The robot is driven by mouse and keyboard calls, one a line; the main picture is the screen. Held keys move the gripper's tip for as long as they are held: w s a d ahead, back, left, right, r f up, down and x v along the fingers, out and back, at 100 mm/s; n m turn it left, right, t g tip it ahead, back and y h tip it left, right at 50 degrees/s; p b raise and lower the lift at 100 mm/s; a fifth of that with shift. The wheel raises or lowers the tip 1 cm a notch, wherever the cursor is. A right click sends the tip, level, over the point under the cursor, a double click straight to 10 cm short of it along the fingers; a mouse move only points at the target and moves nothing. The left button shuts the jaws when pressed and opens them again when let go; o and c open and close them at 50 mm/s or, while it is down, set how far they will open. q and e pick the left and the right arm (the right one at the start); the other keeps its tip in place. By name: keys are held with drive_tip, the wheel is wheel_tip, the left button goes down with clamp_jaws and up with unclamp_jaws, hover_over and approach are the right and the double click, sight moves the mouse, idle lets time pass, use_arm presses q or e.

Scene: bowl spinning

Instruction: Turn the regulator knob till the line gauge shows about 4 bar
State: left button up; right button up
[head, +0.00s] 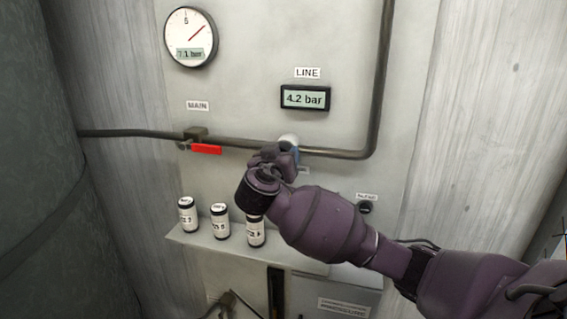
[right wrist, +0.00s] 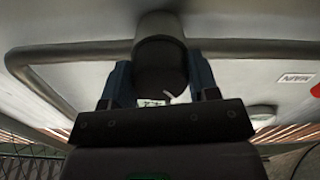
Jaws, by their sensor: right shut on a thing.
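The line gauge (head: 305,98) is a small digital display under a LINE label and reads 4.2 bar. Below it, on the pipe, the pale top of the regulator (head: 289,140) shows; my right gripper and wrist hide most of it in the head view. My right gripper (head: 280,158) reaches it from the front. In the right wrist view the dark round knob (right wrist: 160,65) sits between the two blue fingers of my right gripper (right wrist: 160,84), which is shut on it. A small white mark shows on the knob's lower face. My left gripper is not in view.
A round dial (head: 190,38) at upper left reads about 7.1 bar. A red valve handle (head: 206,149) is under the MAIN label. Three labelled canisters stand on a shelf (head: 290,259) below my wrist. A grey pipe (head: 378,80) runs along the panel and up the right.

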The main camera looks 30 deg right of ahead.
drive_tip(key=shift+a+n+b, duration=0.1)
drive_tip(key=shift+n+b, duration=0.2)
drive_tip(key=shift+b, duration=0.25)
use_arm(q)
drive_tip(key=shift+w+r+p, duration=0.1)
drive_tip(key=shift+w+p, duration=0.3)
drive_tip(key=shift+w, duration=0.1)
use_arm(e)
drive_tip(key=shift+r+n, duration=0.1)
drive_tip(key=shift+n, duration=0.6)
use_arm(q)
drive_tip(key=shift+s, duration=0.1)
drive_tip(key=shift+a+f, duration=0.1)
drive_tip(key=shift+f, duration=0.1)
use_arm(e)
drive_tip(key=o, duration=0.9)
use_arm(q)
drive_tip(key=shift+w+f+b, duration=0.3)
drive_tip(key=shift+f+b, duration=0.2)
drive_tip(key=shift+b, duration=0.4)
use_arm(e)
drive_tip(key=shift+v, duration=5.4)
